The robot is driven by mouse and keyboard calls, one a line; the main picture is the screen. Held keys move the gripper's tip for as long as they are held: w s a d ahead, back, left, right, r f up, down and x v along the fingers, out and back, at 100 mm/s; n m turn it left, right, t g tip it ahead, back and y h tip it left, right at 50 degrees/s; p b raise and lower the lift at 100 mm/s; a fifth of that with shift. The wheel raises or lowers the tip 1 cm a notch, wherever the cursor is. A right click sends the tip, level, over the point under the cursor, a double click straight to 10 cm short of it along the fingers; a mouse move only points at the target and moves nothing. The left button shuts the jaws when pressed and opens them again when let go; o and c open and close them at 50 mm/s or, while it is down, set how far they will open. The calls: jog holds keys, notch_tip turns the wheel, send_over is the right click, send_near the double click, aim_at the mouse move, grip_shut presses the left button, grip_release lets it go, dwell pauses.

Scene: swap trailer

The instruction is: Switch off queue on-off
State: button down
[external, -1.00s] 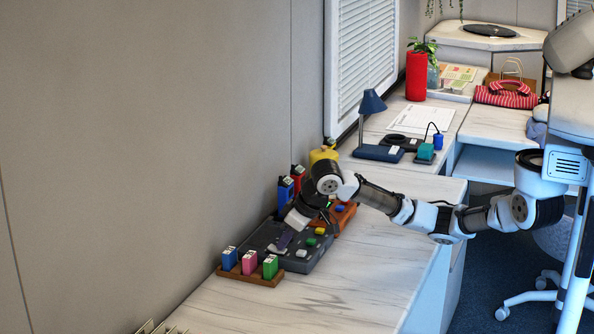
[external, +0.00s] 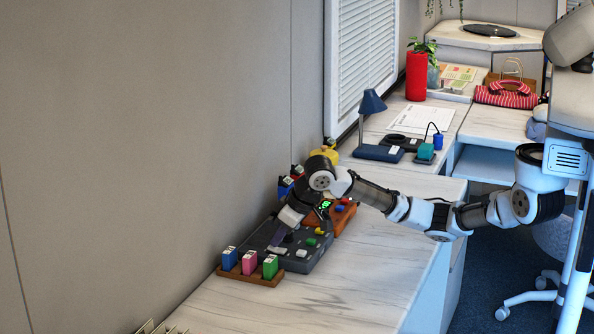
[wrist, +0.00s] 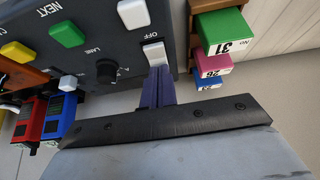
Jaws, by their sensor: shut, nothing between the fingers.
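A dark grey control panel (external: 290,258) lies on the counter by the wall. In the wrist view the panel (wrist: 95,20) carries a white rocker switch (wrist: 153,52) with OFF printed beside it. My gripper (wrist: 157,72) is shut and empty, its purple fingertips at the lower edge of this white switch. They look very close to it or touching; I cannot tell which. A second white switch or button (wrist: 133,13) sits above the OFF print. In the external view my gripper (external: 276,247) is over the panel's left part and hides some of it.
A wooden rack (external: 250,277) with blue, pink and green number blocks stands next to the panel. Green (wrist: 67,33) and yellow (wrist: 17,51) buttons and a black knob (wrist: 106,70) are on the panel. An orange box (external: 343,218) is behind it. The front counter is clear.

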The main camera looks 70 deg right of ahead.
aim_at(279, 250)
notch_tip(279, 250, up, 5)
jog(key=p, duration=0.4)
jog(key=shift+w+f, duration=0.1)
jog(key=s+r+b, duration=0.2)
jog(key=s+r, duration=0.4)
jog(key=shift+s+r+b, duration=0.25)
jog(key=shift+b, duration=0.15)
